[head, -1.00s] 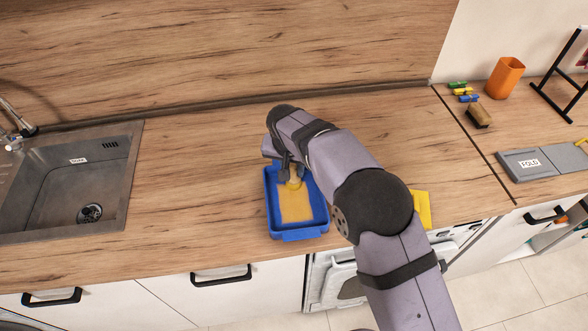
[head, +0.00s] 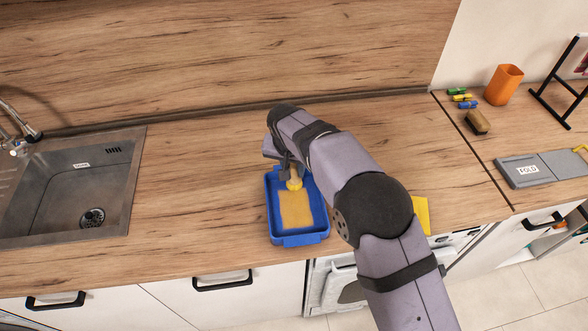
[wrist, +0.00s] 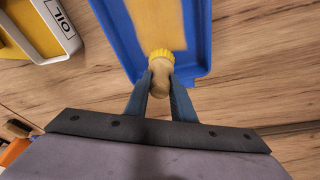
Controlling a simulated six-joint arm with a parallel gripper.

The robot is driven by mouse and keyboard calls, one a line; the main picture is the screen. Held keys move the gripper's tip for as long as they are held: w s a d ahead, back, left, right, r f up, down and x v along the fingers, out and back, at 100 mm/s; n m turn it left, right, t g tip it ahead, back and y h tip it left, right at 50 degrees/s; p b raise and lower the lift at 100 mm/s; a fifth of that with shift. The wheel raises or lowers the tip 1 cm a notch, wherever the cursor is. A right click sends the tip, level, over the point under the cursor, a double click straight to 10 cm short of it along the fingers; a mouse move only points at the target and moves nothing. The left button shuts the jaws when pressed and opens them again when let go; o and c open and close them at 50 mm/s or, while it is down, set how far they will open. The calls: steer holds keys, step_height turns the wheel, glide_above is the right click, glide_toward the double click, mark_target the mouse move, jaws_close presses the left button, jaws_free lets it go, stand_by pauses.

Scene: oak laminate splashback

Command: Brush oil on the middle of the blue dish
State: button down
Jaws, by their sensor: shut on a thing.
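The blue dish (head: 299,238) stands on the counter near its front edge. A yellow rectangular patch (head: 296,210) covers the middle of its floor. My gripper (wrist: 159,92) is shut on a brush with a pale handle and yellow bristles (wrist: 161,55). The brush (head: 294,184) is over the dish's far end, at the far edge of the yellow patch. I cannot tell whether the bristles touch the floor. A yellow container labelled OIL (wrist: 62,20) is beside the dish in the wrist view. In the head view it is mostly hidden behind my arm, with a yellow part (head: 421,215) showing.
A sink (head: 70,190) is at the left. At the right are an orange cup (head: 503,85), a brown sponge-like block (head: 477,122), small coloured clips (head: 461,98) and a grey folding board (head: 540,168). The counter between sink and dish is clear.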

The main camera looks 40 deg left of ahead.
steer(key=shift+r+p, duration=1.55)
steer(key=shift+r, duration=1.15)
